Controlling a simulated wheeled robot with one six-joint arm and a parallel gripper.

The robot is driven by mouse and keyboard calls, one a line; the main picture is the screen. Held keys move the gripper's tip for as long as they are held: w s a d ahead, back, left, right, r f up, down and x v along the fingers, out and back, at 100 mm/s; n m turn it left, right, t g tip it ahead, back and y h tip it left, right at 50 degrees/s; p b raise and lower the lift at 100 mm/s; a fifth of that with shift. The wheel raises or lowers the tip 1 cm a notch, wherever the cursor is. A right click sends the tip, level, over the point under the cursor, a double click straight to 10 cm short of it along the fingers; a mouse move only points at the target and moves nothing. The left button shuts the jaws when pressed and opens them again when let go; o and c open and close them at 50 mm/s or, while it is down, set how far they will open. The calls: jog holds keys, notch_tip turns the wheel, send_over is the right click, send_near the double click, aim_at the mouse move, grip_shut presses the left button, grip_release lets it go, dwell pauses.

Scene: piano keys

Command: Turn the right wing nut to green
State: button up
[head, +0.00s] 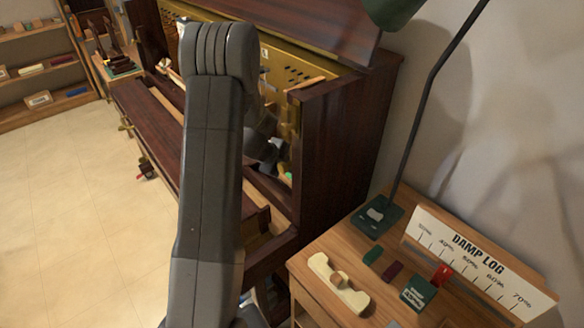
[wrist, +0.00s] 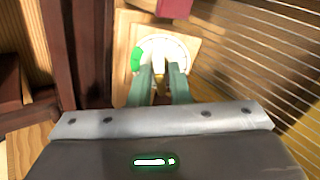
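In the wrist view a round white dial (wrist: 179,50) sits on a pale wooden block, with a green patch (wrist: 136,60) on its left edge. My gripper (wrist: 162,72) reaches over the dial with its two teal fingers a small gap apart. A small brass piece (wrist: 160,86), seemingly the wing nut, shows between them; its wings are mostly hidden. I cannot tell whether the fingers press on it. In the head view my gripper (head: 268,150) is inside the open piano, partly behind my arm.
The dark wooden piano (head: 335,150) surrounds the gripper closely. Strings (wrist: 270,70) run on the right of the wrist view, and a dark post (wrist: 88,50) stands at left.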

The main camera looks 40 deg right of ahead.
grip_shut()
jog(key=shift+c, duration=0.5)
grip_release()
jog(key=shift+r+n+p, duration=0.2)
jog(key=shift+n+p, duration=0.1)
jog(key=shift+p, duration=0.4)
jog(key=n+p, duration=0.2)
jog(key=p, duration=0.2)
jog(key=shift+p, duration=0.35)
jog(key=shift+f+n+p, duration=0.2)
jog(key=shift+n+p, duration=0.1)
jog(key=shift+n, duration=0.3)
jog(key=shift+r+p, duration=0.15)
jog(key=shift+p, duration=0.4)
jog(key=shift+n+p, duration=0.5)
jog(key=shift+p, duration=0.2)
jog(key=shift+n, duration=1.3)
